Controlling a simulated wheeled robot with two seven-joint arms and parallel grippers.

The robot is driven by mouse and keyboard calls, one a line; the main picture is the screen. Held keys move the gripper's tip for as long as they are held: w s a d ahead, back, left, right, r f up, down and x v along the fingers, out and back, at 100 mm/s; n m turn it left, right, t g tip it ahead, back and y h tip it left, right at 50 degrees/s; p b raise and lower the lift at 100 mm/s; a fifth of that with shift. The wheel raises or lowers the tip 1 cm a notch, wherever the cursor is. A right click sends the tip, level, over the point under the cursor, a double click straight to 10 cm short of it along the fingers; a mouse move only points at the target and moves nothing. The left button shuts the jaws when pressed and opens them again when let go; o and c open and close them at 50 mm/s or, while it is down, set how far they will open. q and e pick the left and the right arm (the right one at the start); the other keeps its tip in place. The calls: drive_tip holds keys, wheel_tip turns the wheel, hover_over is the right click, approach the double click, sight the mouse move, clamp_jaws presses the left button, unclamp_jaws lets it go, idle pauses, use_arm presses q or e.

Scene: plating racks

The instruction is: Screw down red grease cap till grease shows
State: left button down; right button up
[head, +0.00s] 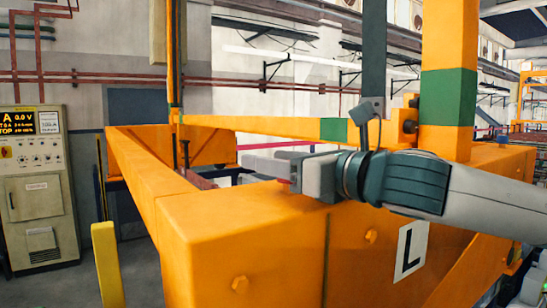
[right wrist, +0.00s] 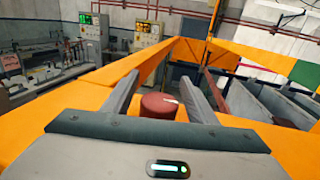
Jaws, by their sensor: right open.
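The red grease cap (right wrist: 158,106) is round, with a pale mark on its top. It stands on the orange beam between the two fingers of my right gripper (right wrist: 160,78). The fingers are open, one on each side of the cap, and I cannot tell whether either touches it. In the head view my right gripper (head: 272,169) lies low over the beam top, and only a sliver of red (head: 283,181) shows beside the fingers. No grease can be made out. My left gripper is out of view.
The orange frame (head: 240,231) fills the front, with a plate marked L (head: 410,248). An orange post with a green band (head: 447,97) rises behind my right arm. A control cabinet (head: 38,190) stands at left, and a yellow post (head: 108,264) stands nearer.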

drive_tip(key=c, duration=1.1)
drive_tip(key=m+t+h+b, duration=0.1)
drive_tip(key=t+h+b, duration=0.1)
drive_tip(key=m+h+b, duration=0.1)
drive_tip(key=shift+w+d+f+m+t, duration=0.1)
drive_tip(key=shift+w+d+m+t, duration=0.2)
drive_tip(key=shift+t, duration=0.1)
drive_tip(key=m+t+h+b, duration=0.1)
drive_tip(key=m+h+b, duration=0.1)
drive_tip(key=h, duration=0.1)
drive_tip(key=d+m+t+h+b, duration=0.1)
drive_tip(key=m+h+b, duration=0.1)
drive_tip(key=h+b, duration=0.1)
drive_tip(key=d+m+t+h+b, duration=0.1)
drive_tip(key=m+h+b, duration=0.1)
drive_tip(key=m+h, duration=0.1)
drive_tip(key=shift+w+d+h, duration=0.1)
drive_tip(key=shift+w+h, duration=0.2)
drive_tip(key=shift+h, duration=0.5)
drive_tip(key=m+h+b, duration=0.2)
drive_tip(key=h, duration=0.1)
drive_tip(key=shift+d+h+b, duration=0.3)
drive_tip(key=shift+d, duration=0.1)
drive_tip(key=shift+s+d+m+g+h+b, duration=0.1)
drive_tip(key=shift+d+m+g+h+b, duration=0.2)
drive_tip(key=shift+m+h, duration=0.35)
drive_tip(key=shift+s+d+m+g+h+b, duration=0.1)
drive_tip(key=shift+m+g+h+b, duration=0.35)
drive_tip(key=shift+h, duration=0.3)
drive_tip(key=shift+r, duration=0.2)
